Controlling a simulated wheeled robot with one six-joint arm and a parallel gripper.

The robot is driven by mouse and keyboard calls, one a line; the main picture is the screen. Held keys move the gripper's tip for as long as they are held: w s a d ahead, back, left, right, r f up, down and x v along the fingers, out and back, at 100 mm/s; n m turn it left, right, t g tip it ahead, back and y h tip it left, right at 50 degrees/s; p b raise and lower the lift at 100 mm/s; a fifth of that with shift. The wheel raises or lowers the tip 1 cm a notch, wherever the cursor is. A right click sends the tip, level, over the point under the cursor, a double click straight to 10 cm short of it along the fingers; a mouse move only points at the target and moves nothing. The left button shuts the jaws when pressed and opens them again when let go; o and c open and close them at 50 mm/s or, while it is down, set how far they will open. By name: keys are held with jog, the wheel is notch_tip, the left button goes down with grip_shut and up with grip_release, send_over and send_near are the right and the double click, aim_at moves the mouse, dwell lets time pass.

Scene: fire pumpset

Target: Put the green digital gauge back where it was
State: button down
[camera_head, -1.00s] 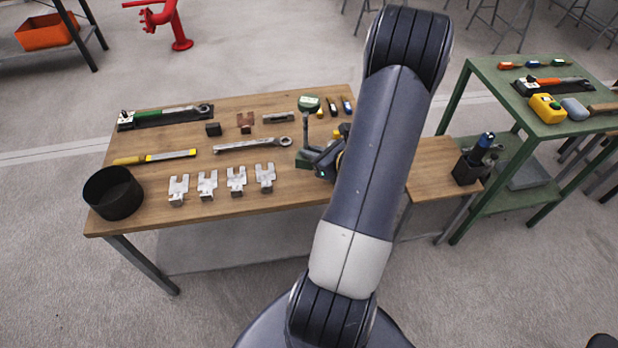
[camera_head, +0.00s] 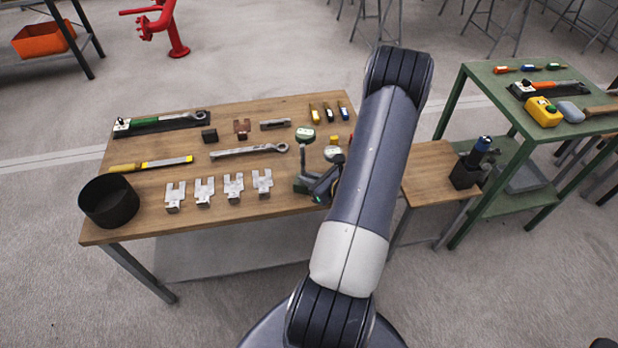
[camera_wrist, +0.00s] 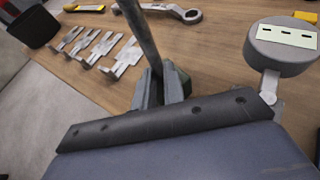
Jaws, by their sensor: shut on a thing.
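The green digital gauge (camera_head: 305,134) has a round head with a pale face and green rim, on a thin dark stem above a green foot. My gripper (camera_head: 316,188) is shut on its lower part, near the table's front right. In the wrist view, the gripper (camera_wrist: 160,92) closes at the foot of the slanted dark stem (camera_wrist: 138,32), with green showing by the fingertips. The gauge head is out of that view. I cannot tell whether the foot touches the table.
A second, grey gauge (camera_wrist: 283,45) stands close on the right; it also shows in the head view (camera_head: 332,153). Metal brackets (camera_head: 233,186), a wrench (camera_head: 250,150) and a black bin (camera_head: 108,201) occupy the wooden table (camera_head: 225,216). Its front strip is clear.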

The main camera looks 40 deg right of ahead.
jog(key=shift+f, duration=0.15)
jog(key=c, duration=1.5)
grip_release()
jog(key=shift+s+r, duration=0.1)
jog(key=shift+r, duration=0.15)
jog(key=v, duration=1.1)
jog(key=shift+s, duration=0.4)
jog(key=shift+r, duration=0.1)
